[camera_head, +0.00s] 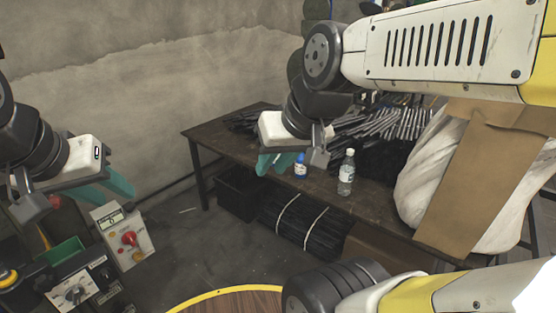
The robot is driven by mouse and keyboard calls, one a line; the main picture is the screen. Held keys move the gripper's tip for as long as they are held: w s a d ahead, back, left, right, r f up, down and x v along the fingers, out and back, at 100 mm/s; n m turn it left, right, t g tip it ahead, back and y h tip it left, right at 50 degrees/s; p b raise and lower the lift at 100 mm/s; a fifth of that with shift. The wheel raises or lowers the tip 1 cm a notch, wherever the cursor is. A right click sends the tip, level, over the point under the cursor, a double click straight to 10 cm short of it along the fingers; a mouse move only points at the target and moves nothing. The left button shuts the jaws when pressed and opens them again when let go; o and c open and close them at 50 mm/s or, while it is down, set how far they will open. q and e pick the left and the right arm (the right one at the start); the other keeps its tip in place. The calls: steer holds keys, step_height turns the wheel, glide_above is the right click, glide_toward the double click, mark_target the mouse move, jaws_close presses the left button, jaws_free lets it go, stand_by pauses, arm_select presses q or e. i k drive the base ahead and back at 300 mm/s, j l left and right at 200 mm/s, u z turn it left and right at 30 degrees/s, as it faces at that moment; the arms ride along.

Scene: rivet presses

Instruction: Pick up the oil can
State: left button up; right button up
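A small blue and white container (300,168), which may be the oil can, stands on the dark table, close to the near edge. My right gripper (276,163) hangs in front of the table, just left of this container in the picture; its teal fingers look apart, with nothing seen between them. Whether it touches the container cannot be told. My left gripper (112,187) is far to the left, over the control boxes, with its teal fingers apart and empty.
A clear water bottle (346,174) stands right of the blue container. Dark rods (385,124) lie behind on the table (217,139). A white sack (420,188) and cardboard (482,185) are at the right. A black crate (238,191) and strapped bundle (302,222) sit below. A control box (126,238) is at left.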

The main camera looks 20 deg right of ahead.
mark_target(300, 171)
steer(key=z, duration=0.9)
steer(key=u, duration=2.8)
steer(key=z, duration=2.8)
steer(key=i+l+u, duration=0.1)
steer(key=i+l, duration=0.15)
steer(key=i, duration=0.15)
steer(key=i+l+u, duration=0.1)
steer(key=i+l, duration=0.15)
steer(key=i, duration=0.1)
